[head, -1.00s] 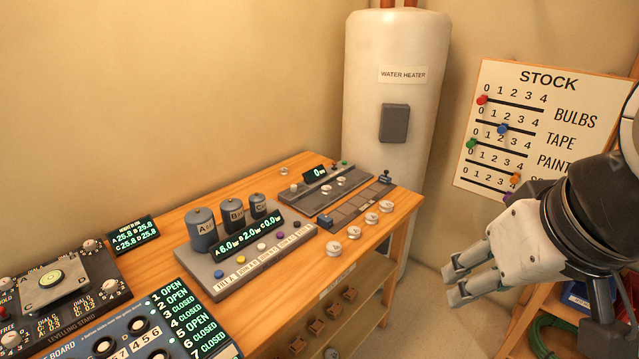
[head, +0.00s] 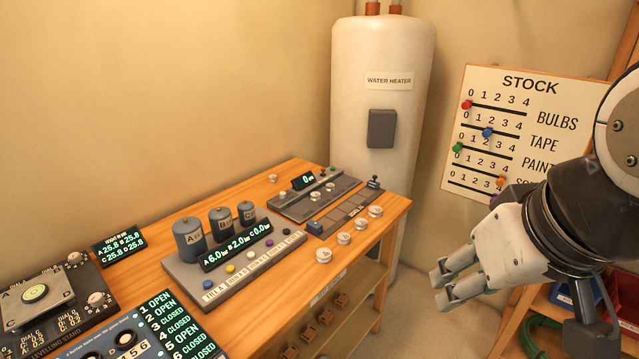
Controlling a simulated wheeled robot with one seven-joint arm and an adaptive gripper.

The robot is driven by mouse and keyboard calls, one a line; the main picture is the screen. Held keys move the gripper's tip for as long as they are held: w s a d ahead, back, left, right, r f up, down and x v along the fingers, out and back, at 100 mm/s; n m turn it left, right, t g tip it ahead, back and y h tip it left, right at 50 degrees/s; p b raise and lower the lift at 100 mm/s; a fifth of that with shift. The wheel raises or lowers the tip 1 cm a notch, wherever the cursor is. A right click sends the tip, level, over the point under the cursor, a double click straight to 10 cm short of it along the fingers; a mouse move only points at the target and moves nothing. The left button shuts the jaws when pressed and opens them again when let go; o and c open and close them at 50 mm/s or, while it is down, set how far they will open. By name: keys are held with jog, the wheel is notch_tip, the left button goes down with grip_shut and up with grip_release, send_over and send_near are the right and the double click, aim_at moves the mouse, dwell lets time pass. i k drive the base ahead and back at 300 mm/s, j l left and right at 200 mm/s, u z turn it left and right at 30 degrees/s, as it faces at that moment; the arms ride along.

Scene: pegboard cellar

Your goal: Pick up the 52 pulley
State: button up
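Several small pale metal discs that look like pulleys stand in a row along the right edge of the wooden bench: the nearest disc (head: 323,256), a second disc (head: 344,238), a third disc (head: 359,224) and the farthest disc (head: 376,211). More discs sit on and beside the grey device at the back, such as one disc (head: 273,178) to its left. Any numbers on them are too small to read, so I cannot tell which is the 52 pulley. My gripper (head: 442,288) is open and empty, off the bench's right side, apart from all the discs.
The bench (head: 262,192) also carries a panel with three grey canisters (head: 189,239), a grey device with a display (head: 304,181) and a levelling stand (head: 40,295). A water heater (head: 378,60) stands behind. A stock board (head: 505,75) and shelving are at right.

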aim_at(374, 212)
jog(key=i+l+z, duration=0.1)
jog(key=i+l, duration=0.2)
jog(key=i, duration=0.15)
jog(key=i+l, duration=0.3)
jog(key=i, duration=0.15)
jog(key=i+l+z, duration=0.15)
jog(key=i+l, duration=0.15)
jog(key=i, duration=0.15)
